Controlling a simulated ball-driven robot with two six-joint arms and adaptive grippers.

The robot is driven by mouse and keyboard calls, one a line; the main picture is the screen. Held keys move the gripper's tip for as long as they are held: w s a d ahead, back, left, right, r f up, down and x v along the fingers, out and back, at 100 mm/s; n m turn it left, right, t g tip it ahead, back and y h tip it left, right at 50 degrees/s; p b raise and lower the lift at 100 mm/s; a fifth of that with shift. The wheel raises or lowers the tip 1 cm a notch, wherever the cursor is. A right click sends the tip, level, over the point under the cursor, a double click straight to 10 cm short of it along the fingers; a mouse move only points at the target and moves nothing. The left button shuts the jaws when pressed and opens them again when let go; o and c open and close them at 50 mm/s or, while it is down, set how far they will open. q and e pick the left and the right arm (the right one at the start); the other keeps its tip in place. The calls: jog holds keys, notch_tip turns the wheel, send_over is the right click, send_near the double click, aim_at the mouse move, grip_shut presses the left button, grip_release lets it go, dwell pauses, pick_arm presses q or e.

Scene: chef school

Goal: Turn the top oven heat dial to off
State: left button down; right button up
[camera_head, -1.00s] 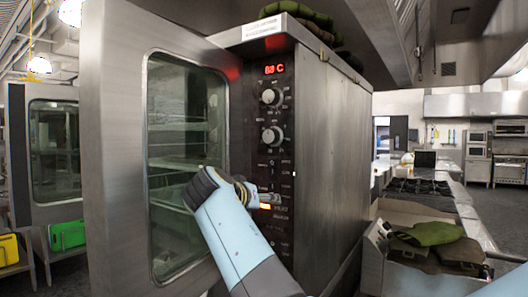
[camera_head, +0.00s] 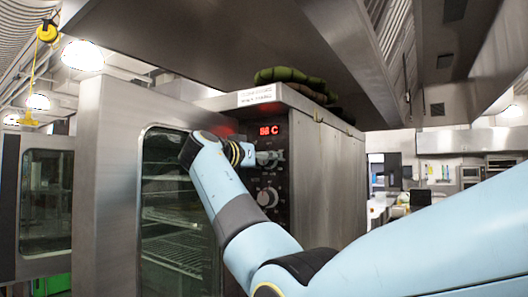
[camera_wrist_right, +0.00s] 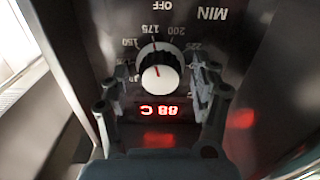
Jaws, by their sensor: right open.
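The top oven heat dial (camera_wrist_right: 160,72) is a silver knob on a black panel. In the right wrist view it sits between the two fingers of my right gripper (camera_wrist_right: 158,90), which is open around it. I cannot tell whether the fingers touch it. A red mark on the knob points up in that view, near the 175 label; the word OFF shows at the top edge. In the head view my right gripper (camera_head: 269,157) is at the upper panel and hides most of this dial. My left gripper is not in view.
The red display (camera_head: 269,130) is just above the gripper. A second dial (camera_head: 267,197) is below it. The oven's glass door (camera_head: 178,215) stands left of the panel. Folded green cloths (camera_head: 290,76) lie on the oven top, under a metal hood (camera_head: 250,35).

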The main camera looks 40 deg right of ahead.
jog(key=shift+w+d, duration=0.15)
jog(key=shift+c, duration=0.3)
jog(key=c, duration=0.9)
jog(key=shift+n, duration=0.3)
